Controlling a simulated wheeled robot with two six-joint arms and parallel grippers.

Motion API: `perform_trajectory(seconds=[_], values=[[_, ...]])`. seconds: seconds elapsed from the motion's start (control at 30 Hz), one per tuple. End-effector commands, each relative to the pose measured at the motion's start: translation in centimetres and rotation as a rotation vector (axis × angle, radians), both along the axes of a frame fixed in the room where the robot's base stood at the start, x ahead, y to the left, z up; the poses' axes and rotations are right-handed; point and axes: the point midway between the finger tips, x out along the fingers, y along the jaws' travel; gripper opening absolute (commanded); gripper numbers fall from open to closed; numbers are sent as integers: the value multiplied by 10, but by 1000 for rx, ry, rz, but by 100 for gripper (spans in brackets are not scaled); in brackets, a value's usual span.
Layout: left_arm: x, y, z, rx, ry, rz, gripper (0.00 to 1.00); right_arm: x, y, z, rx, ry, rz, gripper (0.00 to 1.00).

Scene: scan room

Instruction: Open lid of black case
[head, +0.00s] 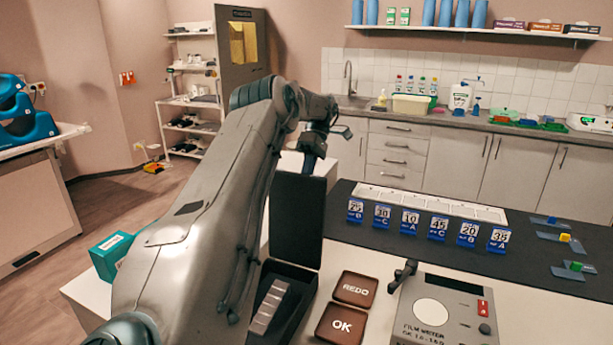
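The black case (302,317) sits at the near edge of the table, partly hidden behind my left arm. Its lid (296,222) stands about upright at the back of the case. Inside the case lies a row of light grey pieces (270,306). My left arm reaches over from the left, and my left gripper (313,150) is at the top edge of the lid. It looks close to or touching the lid; I cannot tell which, and its fingers are too small and dark to read. My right gripper is out of view.
Beside the case are brown REDO (355,289) and OK (341,324) pads and a grey film viewer (445,312). Several blue number cards (410,221) stand on the black mat (400,245) before a white tray (430,203). A teal box (110,256) is at left.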

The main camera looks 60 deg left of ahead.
Motion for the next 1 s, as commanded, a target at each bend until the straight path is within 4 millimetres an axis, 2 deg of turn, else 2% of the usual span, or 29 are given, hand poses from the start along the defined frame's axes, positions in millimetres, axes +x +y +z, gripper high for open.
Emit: perform_trajectory(seconds=[0.37, 0.4, 0.5, 0.83, 1.0], values=[[-1, 0, -4, -5, 6, 2, 0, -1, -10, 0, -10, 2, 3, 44], [-1, 0, -4, -5, 6, 2, 12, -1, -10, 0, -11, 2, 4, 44], [-1, 0, -4, -5, 5, 1, 32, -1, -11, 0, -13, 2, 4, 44], [0, 0, -1, -4, 2, 0, 32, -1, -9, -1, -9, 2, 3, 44], [0, 1, 13, -3, 1, 0, 32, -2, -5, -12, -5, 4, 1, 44]])
